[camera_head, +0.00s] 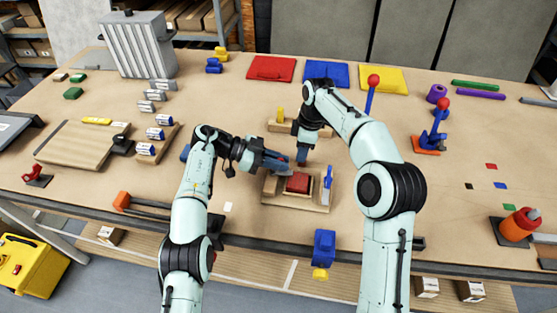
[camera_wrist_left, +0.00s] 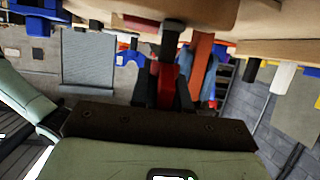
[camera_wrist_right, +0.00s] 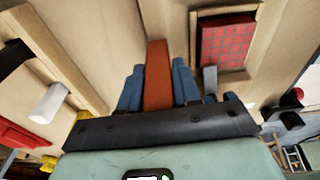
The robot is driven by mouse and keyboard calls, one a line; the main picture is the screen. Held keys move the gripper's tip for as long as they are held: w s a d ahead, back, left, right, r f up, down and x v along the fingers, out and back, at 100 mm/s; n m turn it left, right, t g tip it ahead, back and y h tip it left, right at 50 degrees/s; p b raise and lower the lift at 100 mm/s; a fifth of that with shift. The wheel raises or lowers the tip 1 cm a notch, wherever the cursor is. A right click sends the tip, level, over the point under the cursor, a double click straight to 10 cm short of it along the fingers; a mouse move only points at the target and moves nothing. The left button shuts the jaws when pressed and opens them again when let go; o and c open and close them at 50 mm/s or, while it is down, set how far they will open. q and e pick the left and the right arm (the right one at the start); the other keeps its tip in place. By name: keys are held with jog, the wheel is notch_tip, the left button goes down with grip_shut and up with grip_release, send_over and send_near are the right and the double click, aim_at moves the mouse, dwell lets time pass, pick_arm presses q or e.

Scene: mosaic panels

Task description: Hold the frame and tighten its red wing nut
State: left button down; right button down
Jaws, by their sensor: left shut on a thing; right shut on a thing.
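The wooden frame (camera_head: 315,206) lies on the table in front of me and carries a red tile panel (camera_head: 298,183). The panel's red grid shows in the right wrist view (camera_wrist_right: 226,42). My left gripper (camera_head: 276,160) is shut at the frame's far left. In the left wrist view a red piece (camera_wrist_left: 167,85), seemingly the wing nut, sits between its dark fingers, below a grey block (camera_wrist_left: 173,32). My right gripper (camera_head: 301,156) points down at the frame's far side. Its blue fingers are shut on an orange-brown bar (camera_wrist_right: 158,75). The arms hide part of the frame.
A blue-handled tool (camera_head: 327,177) stands at the frame's right. A wooden block (camera_head: 285,126) lies behind it. A blue clamp (camera_head: 324,247) hangs at the front edge.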

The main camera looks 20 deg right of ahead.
pick_arm(q)
jog(key=shift+s+d, duration=0.1)
dwell(0.3)
jog(key=c, duration=1.2)
grip_release()
jog(key=shift+r, duration=0.1)
jog(key=shift+w+n+t, duration=0.3)
jog(key=shift+w+t, duration=0.05)
jog(key=shift+t, duration=0.05)
jog(key=shift+s+n+t+h, duration=0.1)
jog(key=shift+n+t+h, duration=0.2)
jog(key=shift+n+t, duration=0.2)
